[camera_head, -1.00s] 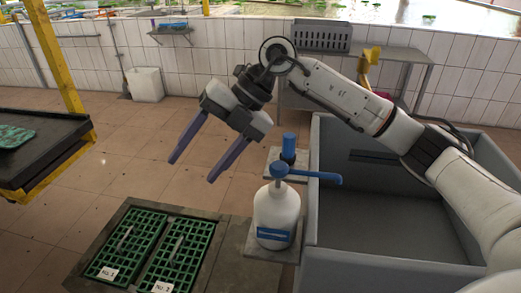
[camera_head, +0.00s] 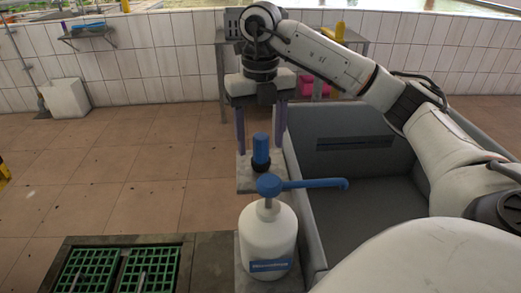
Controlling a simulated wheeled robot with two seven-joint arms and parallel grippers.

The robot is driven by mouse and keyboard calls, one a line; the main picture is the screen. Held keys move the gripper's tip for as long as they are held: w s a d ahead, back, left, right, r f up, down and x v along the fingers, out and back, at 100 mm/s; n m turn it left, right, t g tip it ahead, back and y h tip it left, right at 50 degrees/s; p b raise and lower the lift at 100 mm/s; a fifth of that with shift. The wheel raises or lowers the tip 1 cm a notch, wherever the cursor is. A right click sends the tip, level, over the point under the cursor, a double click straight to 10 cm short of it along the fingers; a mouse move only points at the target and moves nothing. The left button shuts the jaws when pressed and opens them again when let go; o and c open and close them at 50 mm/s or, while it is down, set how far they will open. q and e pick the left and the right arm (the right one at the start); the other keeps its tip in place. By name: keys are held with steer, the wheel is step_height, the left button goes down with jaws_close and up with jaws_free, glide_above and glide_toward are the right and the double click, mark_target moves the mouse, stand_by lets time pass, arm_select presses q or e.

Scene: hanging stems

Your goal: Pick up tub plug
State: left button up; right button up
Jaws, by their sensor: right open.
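The tub plug (camera_head: 261,152), which I take to be the upright blue cylinder with a dark base, stands on a small grey ledge (camera_head: 246,183) beside the grey tub (camera_head: 362,215). My right gripper (camera_head: 260,147) points down with its two dark purple fingers apart. In the head view one finger shows on each side of the plug. I cannot tell whether the fingers are level with it in depth, and no contact shows. My left gripper is not in view.
A white pump bottle (camera_head: 267,238) with a blue spout stands just in front of the plug, its spout reaching over the tub. Green grid trays (camera_head: 90,269) lie at the lower left. A white bin (camera_head: 66,98) stands by the tiled wall.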

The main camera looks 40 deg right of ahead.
mark_target(261, 152)
steer(key=f, duration=0.3)
steer(key=shift+s+a+f, duration=0.1)
steer(key=shift+s+f, duration=0.1)
steer(key=shift+f, duration=0.2)
steer(key=c, duration=1.1)
